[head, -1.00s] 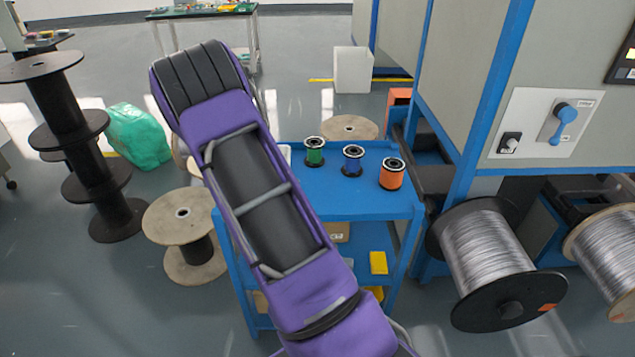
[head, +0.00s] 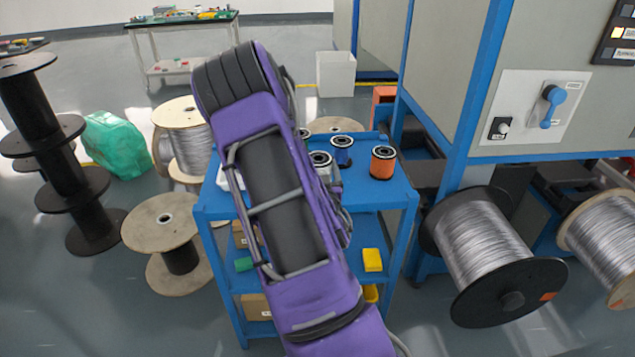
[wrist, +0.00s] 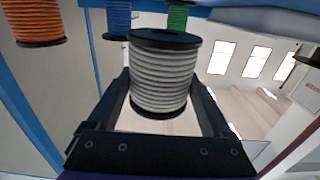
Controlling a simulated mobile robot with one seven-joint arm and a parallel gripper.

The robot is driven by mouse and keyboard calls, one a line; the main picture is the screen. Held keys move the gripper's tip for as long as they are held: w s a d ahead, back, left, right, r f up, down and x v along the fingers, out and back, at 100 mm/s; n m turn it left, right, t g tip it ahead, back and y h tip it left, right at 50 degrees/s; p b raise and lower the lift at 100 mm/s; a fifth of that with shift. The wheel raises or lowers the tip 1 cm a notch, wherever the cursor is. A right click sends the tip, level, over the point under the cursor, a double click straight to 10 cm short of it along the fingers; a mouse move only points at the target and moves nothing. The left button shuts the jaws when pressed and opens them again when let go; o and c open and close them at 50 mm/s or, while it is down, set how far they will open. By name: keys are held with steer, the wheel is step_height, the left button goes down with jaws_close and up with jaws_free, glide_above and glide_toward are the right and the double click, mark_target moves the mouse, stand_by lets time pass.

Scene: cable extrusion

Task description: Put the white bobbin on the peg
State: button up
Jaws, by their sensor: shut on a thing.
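The white bobbin (wrist: 163,80), wound with pale cable between black flanges, sits between the fingers of my gripper (wrist: 162,92) in the wrist view. My gripper is shut on it. In the head view the top of the white bobbin (head: 321,160) shows just right of my purple arm, over the blue cart's top, in front of the blue bobbin. Most of my gripper is hidden behind my arm there. I cannot make out the peg in either view.
The blue cart (head: 385,197) carries a blue bobbin (head: 342,151) and an orange bobbin (head: 382,163); a green bobbin (wrist: 178,17) shows in the wrist view. A machine cabinet (head: 440,60) stands at the right. Large spools (head: 490,245) flank the cart.

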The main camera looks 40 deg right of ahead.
steer(key=shift+f, duration=1.95)
steer(key=shift+b, duration=0.3)
steer(key=shift+f, duration=0.2)
steer(key=o, duration=1.3)
steer(key=shift+c, duration=0.2)
steer(key=shift+r, duration=0.1)
steer(key=shift+r, duration=0.25)
steer(key=p+v, duration=0.4)
steer(key=v, duration=0.8)
